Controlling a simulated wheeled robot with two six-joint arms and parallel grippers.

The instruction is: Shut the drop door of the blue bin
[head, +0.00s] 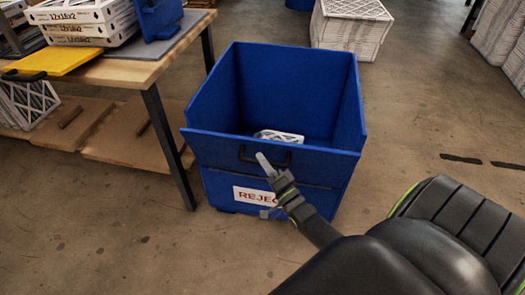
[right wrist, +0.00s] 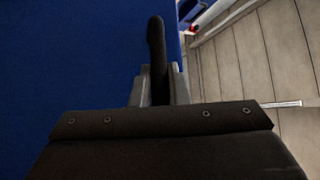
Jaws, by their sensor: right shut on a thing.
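The blue bin (head: 300,85) stands on the floor in the head view, open at the top, with a REJECT label low on its front. Its drop door (head: 215,149) is the upper front panel and stands nearly upright; I cannot tell whether it is flush with the side walls. My right gripper (head: 266,164) is at the door's black handle (head: 245,155). In the right wrist view its fingers are shut on the handle (right wrist: 157,45), with blue panel to the left. My left gripper is not in view.
A pale filter (head: 280,136) lies inside the bin. A workbench (head: 130,70) with boxed filters and a yellow panel (head: 52,61) stands to the left, its black leg close to the bin. A stack of filters (head: 348,30) is behind. Floor to the right is mostly clear.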

